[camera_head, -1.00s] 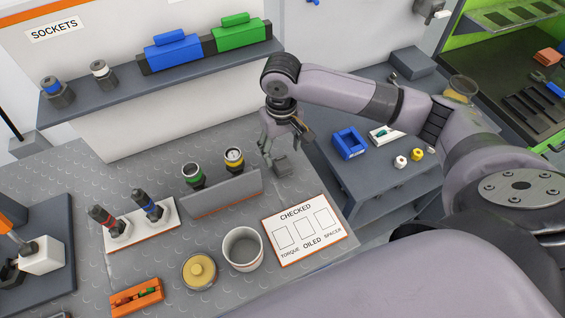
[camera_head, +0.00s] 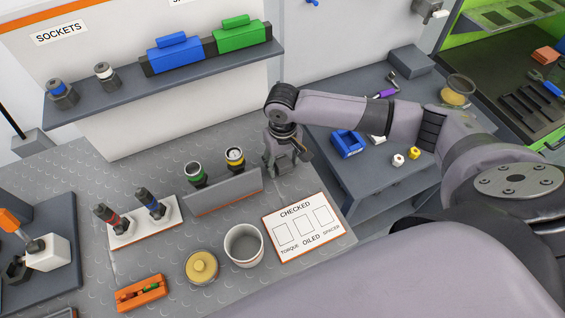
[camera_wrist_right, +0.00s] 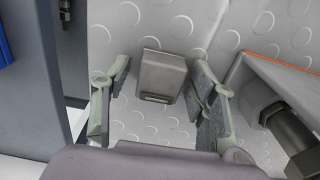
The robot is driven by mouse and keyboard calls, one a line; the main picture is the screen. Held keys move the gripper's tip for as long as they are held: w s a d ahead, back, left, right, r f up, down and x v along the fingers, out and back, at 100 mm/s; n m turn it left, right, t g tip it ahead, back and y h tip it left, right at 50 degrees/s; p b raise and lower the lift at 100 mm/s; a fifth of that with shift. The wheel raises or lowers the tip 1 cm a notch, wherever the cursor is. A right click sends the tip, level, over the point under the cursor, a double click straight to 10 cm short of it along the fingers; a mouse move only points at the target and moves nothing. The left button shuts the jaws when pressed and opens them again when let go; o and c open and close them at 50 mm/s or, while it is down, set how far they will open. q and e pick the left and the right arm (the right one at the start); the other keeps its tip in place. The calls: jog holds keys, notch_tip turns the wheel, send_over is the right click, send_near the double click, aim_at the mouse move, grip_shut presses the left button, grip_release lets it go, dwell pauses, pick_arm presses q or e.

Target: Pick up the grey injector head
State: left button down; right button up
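The grey injector head (camera_head: 284,166) is a small grey block standing on the textured bench top, beyond the CHECKED board. My right gripper (camera_head: 284,155) points down over it, partly hiding it in the head view. In the right wrist view the injector head (camera_wrist_right: 161,76) sits between the two fingers of the right gripper (camera_wrist_right: 160,102). The fingers are spread, with gaps showing on both sides of the block. My left gripper is not in view.
A grey angled gauge holder (camera_head: 225,192) stands just left of my right gripper. The CHECKED board (camera_head: 296,228), a white cup (camera_head: 244,246) and a yellow-lidded tin (camera_head: 201,267) lie nearer. A lower side table (camera_head: 385,185) with a blue bin (camera_head: 348,144) is to the right.

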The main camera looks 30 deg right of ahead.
jog(key=c, duration=1.1)
